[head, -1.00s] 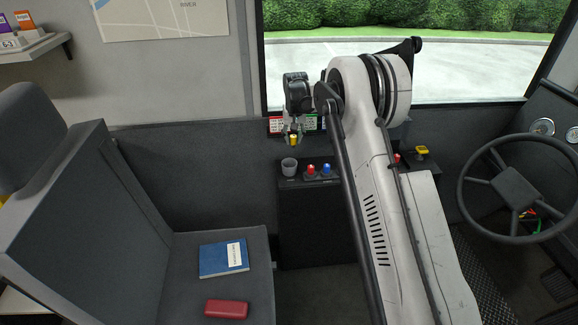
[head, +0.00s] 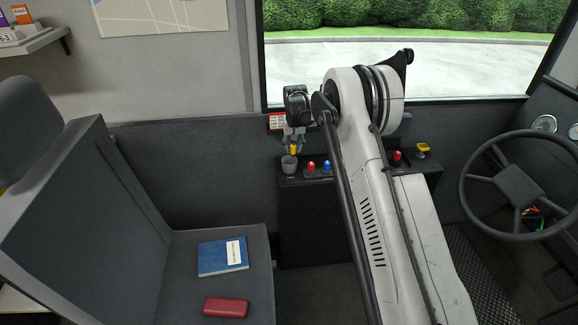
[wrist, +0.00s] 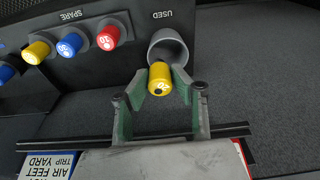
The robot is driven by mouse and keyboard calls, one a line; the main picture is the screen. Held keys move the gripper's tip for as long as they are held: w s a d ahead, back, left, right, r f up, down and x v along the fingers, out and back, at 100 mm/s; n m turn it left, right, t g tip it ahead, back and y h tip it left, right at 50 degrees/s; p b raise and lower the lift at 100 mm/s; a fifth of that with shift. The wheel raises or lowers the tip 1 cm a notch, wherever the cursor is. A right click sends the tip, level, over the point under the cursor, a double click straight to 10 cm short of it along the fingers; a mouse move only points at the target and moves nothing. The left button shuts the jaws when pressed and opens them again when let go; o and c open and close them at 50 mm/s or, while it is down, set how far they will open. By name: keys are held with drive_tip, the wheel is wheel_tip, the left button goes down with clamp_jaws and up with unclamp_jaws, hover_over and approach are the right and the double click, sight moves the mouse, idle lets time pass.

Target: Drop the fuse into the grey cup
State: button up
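A yellow fuse (head: 293,150) is held between the fingertips of my gripper (head: 294,146). It also shows in the wrist view (wrist: 160,80), between the green finger pads of my gripper (wrist: 160,84), with a dark spot and a number on its end. The grey cup (head: 289,167) stands on the left end of the dark console. In the wrist view the cup (wrist: 168,38) is open towards the camera beside the word USED. The fuse is just above the cup and overlaps its rim in the picture; I cannot tell whether it is inside the rim.
The dark console (head: 350,185) also carries a red fuse (head: 311,166) and a blue fuse (head: 327,166) right of the cup. In the wrist view a yellow fuse (wrist: 37,51) stands in the SPARE row. A seat (head: 150,215) with a blue book (head: 222,258) is at left.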

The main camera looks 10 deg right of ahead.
drive_tip(key=o, duration=0.4)
drive_tip(key=shift+o, duration=0.2)
wheel_tip(320, 180, up, 12)
drive_tip(key=s, duration=0.1)
drive_tip(key=shift+s, duration=0.4)
